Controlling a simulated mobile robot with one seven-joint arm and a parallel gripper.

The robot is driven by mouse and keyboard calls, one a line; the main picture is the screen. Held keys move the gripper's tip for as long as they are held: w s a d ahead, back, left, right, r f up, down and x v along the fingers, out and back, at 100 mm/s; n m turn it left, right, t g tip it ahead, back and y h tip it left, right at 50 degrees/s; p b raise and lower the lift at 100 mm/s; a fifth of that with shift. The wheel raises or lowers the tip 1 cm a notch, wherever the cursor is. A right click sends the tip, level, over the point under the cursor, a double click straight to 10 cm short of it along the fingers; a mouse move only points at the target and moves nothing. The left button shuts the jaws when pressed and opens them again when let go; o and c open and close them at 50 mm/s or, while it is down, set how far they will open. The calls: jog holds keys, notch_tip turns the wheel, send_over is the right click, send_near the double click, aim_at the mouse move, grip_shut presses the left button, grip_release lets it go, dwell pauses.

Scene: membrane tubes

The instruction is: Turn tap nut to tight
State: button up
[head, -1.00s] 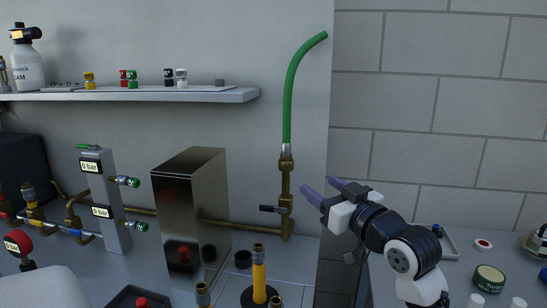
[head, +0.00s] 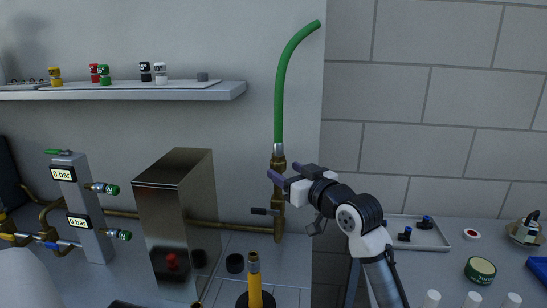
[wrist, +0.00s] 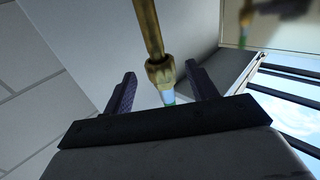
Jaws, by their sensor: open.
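The brass tap (head: 279,195) stands upright against the wall, with a dark lever handle (head: 264,211) pointing left. Its nut (head: 278,163) is at the top, under a pale ferrule and the green hose (head: 281,95). In the wrist view the brass nut (wrist: 161,72) lies between the two purple fingers, with the pale ferrule and a bit of green hose below it. My gripper (head: 284,175) comes from the right at nut height. It is open, with a finger on each side of the nut (wrist: 160,70). I see gaps beside the nut and no clear contact.
A steel box (head: 178,215) stands left of the tap, joined by a brass pipe. A yellow-handled tool (head: 254,282) stands upright in front.

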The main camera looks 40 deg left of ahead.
aim_at(279, 168)
jog(key=p+x, duration=0.1)
jog(key=x, duration=0.5)
jog(key=shift+p, duration=0.35)
jog(key=shift+c, duration=0.3)
jog(key=c, duration=0.9)
jog(key=shift+a+m+t, duration=0.1)
jog(key=shift+m+t, duration=0.2)
jog(key=shift+t, duration=0.1)
jog(key=shift+m+t+h+p, duration=0.6)
jog(key=shift+m+t, duration=0.1)
jog(key=shift+t, duration=0.3)
jog(key=shift+w+m+t+h+p, duration=0.2)
jog(key=shift+m+t+h, duration=0.4)
jog(key=shift+t, duration=0.3)
jog(key=shift+w+m+t+h+p, duration=0.15)
jog(key=shift+m+t+h, duration=0.35)
jog(key=shift+m+t, duration=0.3)
jog(key=shift+d, duration=0.25)
